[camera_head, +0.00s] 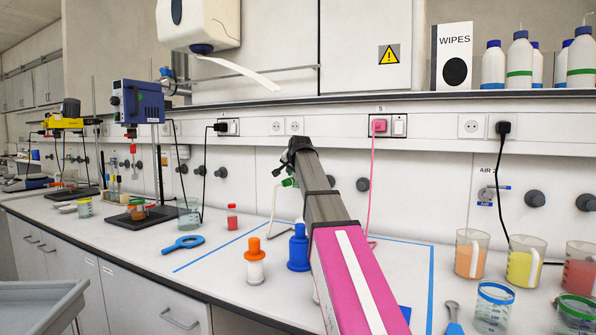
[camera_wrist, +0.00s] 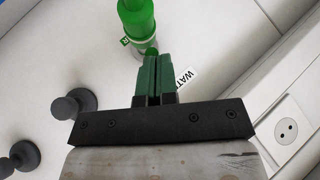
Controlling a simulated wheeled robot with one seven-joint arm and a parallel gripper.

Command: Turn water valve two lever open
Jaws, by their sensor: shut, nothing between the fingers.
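A green water valve (camera_wrist: 137,14) sits at the top of the wrist view, with a pale metal part and a small green tag below its green end. In the head view a green valve part (camera_head: 289,182) shows just left of my arm, above a thin curved spout. My gripper (camera_wrist: 153,60) has its green fingers pressed together, with nothing between them. The fingertips are right beside the valve's lower end; I cannot tell if they touch. A white label reading "WAT" (camera_wrist: 186,78) is partly hidden by my fingers, so the valve number is not readable. In the head view my arm hides the fingers.
Dark round knobs (camera_wrist: 74,104) project from the wall panel, and a socket (camera_wrist: 287,130) is at the right. On the bench stand an orange-capped bottle (camera_head: 254,263), a blue bottle (camera_head: 299,250) and juice beakers (camera_head: 523,262). A pink cable (camera_head: 370,190) hangs close right of my arm.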

